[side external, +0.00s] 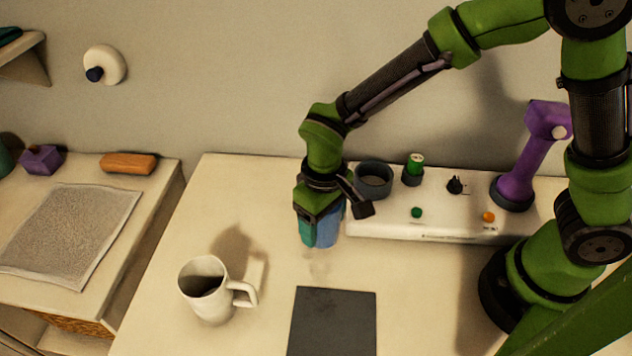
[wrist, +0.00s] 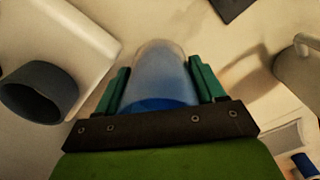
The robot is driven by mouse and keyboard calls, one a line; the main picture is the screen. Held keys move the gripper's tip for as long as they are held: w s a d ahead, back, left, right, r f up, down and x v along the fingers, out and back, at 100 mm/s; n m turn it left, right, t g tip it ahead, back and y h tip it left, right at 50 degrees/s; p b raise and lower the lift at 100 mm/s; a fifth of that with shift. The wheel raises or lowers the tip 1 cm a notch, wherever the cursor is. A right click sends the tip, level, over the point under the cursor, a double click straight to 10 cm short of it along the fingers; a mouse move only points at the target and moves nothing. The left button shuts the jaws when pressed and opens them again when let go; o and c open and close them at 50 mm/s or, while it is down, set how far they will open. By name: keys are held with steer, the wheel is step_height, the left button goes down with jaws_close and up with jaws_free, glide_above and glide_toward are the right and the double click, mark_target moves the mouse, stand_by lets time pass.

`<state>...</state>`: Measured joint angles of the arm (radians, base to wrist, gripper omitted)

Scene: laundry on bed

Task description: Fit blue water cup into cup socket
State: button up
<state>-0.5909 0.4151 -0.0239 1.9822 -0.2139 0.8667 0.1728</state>
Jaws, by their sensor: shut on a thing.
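The blue water cup (side external: 325,229) is translucent blue. My gripper (side external: 318,238) is shut on it, and the wrist view shows the cup (wrist: 158,78) between the two green fingers (wrist: 158,85). The cup is left of the white console, and I cannot tell exactly how high it is above the table. The cup socket (side external: 374,180) is a dark round ring at the left end of the console (side external: 430,229). In the wrist view the socket (wrist: 40,92) is at the left, apart from the cup, and its opening looks empty.
A white mug (side external: 208,292) stands left of my gripper, and a dark square mat (side external: 332,325) lies in front. A green knob (side external: 415,165), a black switch (side external: 455,185) and a purple lamp-like stand (side external: 520,170) are on the console. The table between mug and console is clear.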

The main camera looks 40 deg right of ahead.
steer(key=s+d, duration=0.2)
steer(key=s, duration=0.2)
steer(key=s+d+r, duration=0.1)
steer(key=s+d, duration=0.2)
steer(key=s, duration=0.1)
steer(key=s+d, duration=0.3)
steer(key=s, duration=0.1)
steer(key=shift+s+r, duration=0.2)
steer(key=shift+s, duration=0.15)
steer(key=shift+d, duration=0.1)
stand_by(0.7)
stand_by(0.3)
steer(key=shift+s, duration=0.2)
steer(key=shift+w+r+n, duration=0.15)
steer(key=shift+r+n, duration=0.1)
steer(key=shift+n, duration=0.15)
steer(key=w+d+r, duration=0.3)
steer(key=w+r, duration=0.5)
steer(key=w, duration=0.3)
steer(key=w+d+r+m, duration=0.3)
steer(key=w+d+r, duration=0.1)
steer(key=w+d, duration=0.4)
steer(key=s+a, duration=0.1)
steer(key=s+a+f+n, duration=0.2)
steer(key=s, duration=0.1)
steer(key=shift+a, duration=0.35)
